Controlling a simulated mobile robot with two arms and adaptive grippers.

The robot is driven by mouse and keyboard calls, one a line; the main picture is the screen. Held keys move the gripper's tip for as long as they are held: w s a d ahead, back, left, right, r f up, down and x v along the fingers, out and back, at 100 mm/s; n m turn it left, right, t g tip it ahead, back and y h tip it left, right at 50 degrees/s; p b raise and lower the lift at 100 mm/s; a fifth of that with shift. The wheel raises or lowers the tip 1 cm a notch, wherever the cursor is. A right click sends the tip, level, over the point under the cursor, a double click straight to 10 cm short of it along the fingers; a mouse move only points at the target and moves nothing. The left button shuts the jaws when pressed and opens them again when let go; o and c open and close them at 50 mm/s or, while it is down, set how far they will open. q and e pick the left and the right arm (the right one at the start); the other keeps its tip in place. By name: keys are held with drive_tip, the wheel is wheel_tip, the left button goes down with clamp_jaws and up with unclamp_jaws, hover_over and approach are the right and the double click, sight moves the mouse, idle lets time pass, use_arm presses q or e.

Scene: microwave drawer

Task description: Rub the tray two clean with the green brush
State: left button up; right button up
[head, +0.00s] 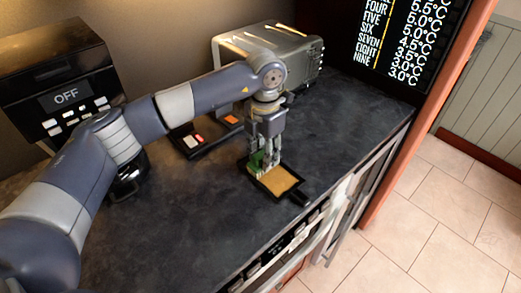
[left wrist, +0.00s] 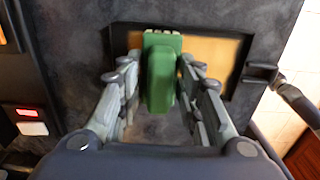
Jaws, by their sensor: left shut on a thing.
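My left gripper (head: 266,160) points down over a black-rimmed tray with a tan inside (head: 278,181) on the dark counter. The gripper is shut on the green brush (head: 255,162). In the left wrist view the brush (left wrist: 162,75) sits upright between the two fingers (left wrist: 160,90), with pale bristles showing at its far edge. The brush is over the left part of the tray (left wrist: 215,52). I cannot tell whether its bristles touch the tray. The tray's handle (head: 299,198) points to the lower right. My right gripper is not in view.
A black device (head: 205,137) with a red-lit switch and an orange patch lies left of the tray. A metal toaster (head: 290,50) stands behind my arm. A black machine with an "OFF" display (head: 70,97) stands at the left. The counter right of the tray (head: 350,130) is clear.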

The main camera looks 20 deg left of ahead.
use_arm(q)
drive_tip(key=shift+s+d+f, duration=0.1)
drive_tip(key=shift+s+d, duration=0.35)
drive_tip(key=shift+d, duration=0.15)
drive_tip(key=shift+s+d, duration=0.4)
drive_tip(key=shift+d, duration=0.2)
drive_tip(key=shift+s+d, duration=0.4)
drive_tip(key=shift+d, duration=0.2)
drive_tip(key=shift+s+d, duration=0.4)
drive_tip(key=shift+d, duration=0.2)
drive_tip(key=shift+s+d, duration=0.4)
drive_tip(key=shift+d, duration=0.2)
drive_tip(key=shift+a, duration=0.1)
drive_tip(key=shift+w+a+b, duration=0.4)
drive_tip(key=shift+w+a, duration=0.25)
drive_tip(key=shift+a, duration=0.2)
drive_tip(key=shift+w+a, duration=0.2)
drive_tip(key=shift+a, duration=0.15)
